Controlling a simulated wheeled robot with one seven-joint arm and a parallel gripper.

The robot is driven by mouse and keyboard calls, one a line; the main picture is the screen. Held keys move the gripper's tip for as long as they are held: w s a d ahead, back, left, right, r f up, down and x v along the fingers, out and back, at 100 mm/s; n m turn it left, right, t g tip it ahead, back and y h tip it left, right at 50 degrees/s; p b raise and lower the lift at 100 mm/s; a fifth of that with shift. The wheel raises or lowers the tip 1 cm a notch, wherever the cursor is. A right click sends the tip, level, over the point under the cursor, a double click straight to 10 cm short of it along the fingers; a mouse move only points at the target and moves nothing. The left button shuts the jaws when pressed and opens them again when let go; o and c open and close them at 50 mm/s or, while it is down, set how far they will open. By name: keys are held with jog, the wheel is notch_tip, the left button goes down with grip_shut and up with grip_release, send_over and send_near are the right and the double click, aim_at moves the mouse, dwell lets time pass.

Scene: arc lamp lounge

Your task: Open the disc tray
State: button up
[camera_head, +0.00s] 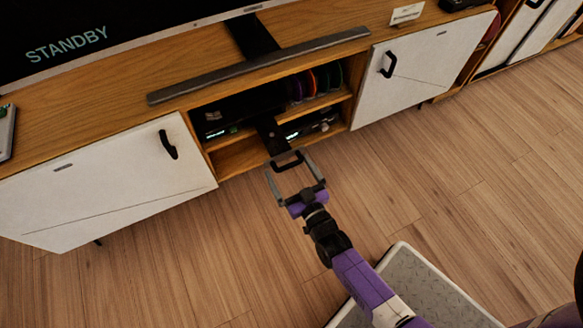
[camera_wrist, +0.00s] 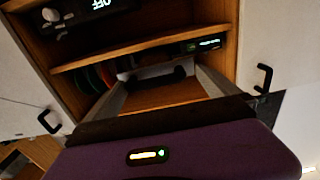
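A black, narrow slab with a dark bracket-shaped handle (camera_head: 287,162) at its front end juts from the middle shelf bay in the head view. The slab (camera_head: 271,137) looks like the disc tray, sticking out past the shelf front, but I cannot be sure which player it belongs to. My gripper (camera_head: 292,172) is open in front of the bay, its two grey fingers spread on either side of the handle. In the wrist view, which is upside down, the fingers reach toward the shelves with a dark bar (camera_wrist: 155,73) between them. Contact cannot be told.
The wooden console (camera_head: 110,88) holds a player with green lights (camera_head: 222,131), another lit device (camera_head: 325,126) and coloured discs (camera_head: 308,84). White doors with black handles flank the bay, left (camera_head: 105,180) and right (camera_head: 415,75). A soundbar (camera_head: 260,66) lies on top.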

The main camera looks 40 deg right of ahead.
jog(key=shift+d, duration=0.15)
jog(key=p+v, duration=0.2)
jog(key=v, duration=0.6)
dwell(0.7)
jog(key=s+a+r+n+g+y, duration=0.1)
jog(key=s+a+r+n+y, duration=0.2)
jog(key=s+r, duration=0.8)
jog(key=s+a+r+n+g+y, duration=0.1)
jog(key=s+a+r+y, duration=0.25)
jog(key=s+r, duration=0.7)
notch_tip(320, 180, up, 30)
jog(key=w+p, duration=0.2)
jog(key=p, duration=2.6)
jog(key=shift+w+a+h, duration=0.3)
jog(key=shift+a+h, duration=0.15)
